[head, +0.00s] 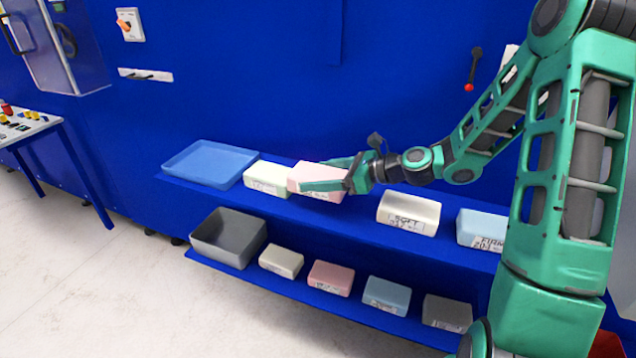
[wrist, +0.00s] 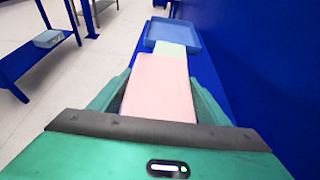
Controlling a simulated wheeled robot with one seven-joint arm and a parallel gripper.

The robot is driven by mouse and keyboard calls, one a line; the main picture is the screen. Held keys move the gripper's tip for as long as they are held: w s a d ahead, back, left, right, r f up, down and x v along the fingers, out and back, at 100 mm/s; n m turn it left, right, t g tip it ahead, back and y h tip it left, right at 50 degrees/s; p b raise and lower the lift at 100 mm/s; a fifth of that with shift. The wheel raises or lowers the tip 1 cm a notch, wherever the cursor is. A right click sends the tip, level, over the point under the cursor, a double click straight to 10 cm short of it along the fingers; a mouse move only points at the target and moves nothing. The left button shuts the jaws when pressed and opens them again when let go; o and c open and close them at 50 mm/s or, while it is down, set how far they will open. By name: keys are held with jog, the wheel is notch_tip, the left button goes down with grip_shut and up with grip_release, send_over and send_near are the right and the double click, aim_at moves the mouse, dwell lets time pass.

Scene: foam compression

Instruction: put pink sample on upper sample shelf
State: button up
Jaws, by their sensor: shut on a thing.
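The pale pink sample (head: 309,174) is a foam block between the green fingers of my gripper (head: 325,178), which is shut on it. It is at the upper sample shelf (head: 358,217), just right of a pale green block (head: 267,178). I cannot tell whether its underside touches the shelf. In the wrist view the pink sample (wrist: 158,85) fills the space between the fingers, with the pale green block (wrist: 171,47) just beyond it. The fingers hide parts of its sides.
The upper shelf also holds a blue tray (head: 207,162), a white block (head: 408,213) and a light blue block (head: 481,228). The lower shelf holds a grey bin (head: 229,237) and several blocks, including a darker pink one (head: 331,278). A blue wall stands behind.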

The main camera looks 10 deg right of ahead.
jog(key=shift+w+d+f, duration=0.35)
jog(key=shift+w+f, duration=0.25)
jog(key=shift+w, duration=0.1)
jog(key=shift+f, duration=1.85)
jog(key=o, duration=1)
jog(key=v, duration=1.2)
jog(key=shift+s, duration=0.1)
